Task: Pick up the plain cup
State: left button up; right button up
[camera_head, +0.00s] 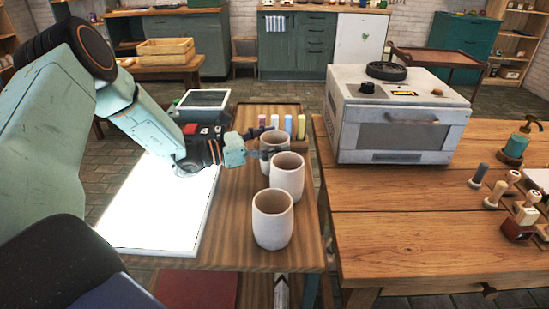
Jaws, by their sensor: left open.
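Three pale, handleless cups stand upright in a row on the left wooden table (240,255): a front cup (272,222), a middle cup (287,178) and a back cup (276,138). All three look plain, so I cannot tell which one the task means. My left gripper (262,147) reaches in from the left, open, with its fingers at the back cup. The fingers partly cover that cup, and I cannot tell whether they touch it. My right gripper is out of view.
A bright white panel (160,215) lies left of the cups. Several coloured bottles (288,124) stand behind them by a tray (262,110). A white kiln-like box (400,115) sits on the right table (400,220), with stamps (494,194) and a pump bottle (517,143) farther right.

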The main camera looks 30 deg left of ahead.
pick_arm(q)
jog(key=shift+s+r, duration=0.1)
jog(key=shift+r, duration=0.05)
jog(key=shift+d+r, duration=0.1)
jog(key=shift+d, duration=0.25)
jog(key=c, duration=0.3)
jog(key=shift+a, duration=0.25)
jog(key=c, duration=0.5)
jog(key=shift+d, duration=0.1)
jog(key=c, duration=0.8)
jog(key=r+p, duration=0.1)
jog(key=r, duration=0.4)
jog(key=r+p, duration=0.2)
jog(key=r, duration=0.2)
jog(key=shift+w+r, duration=0.2)
jog(key=shift+r, duration=0.2)
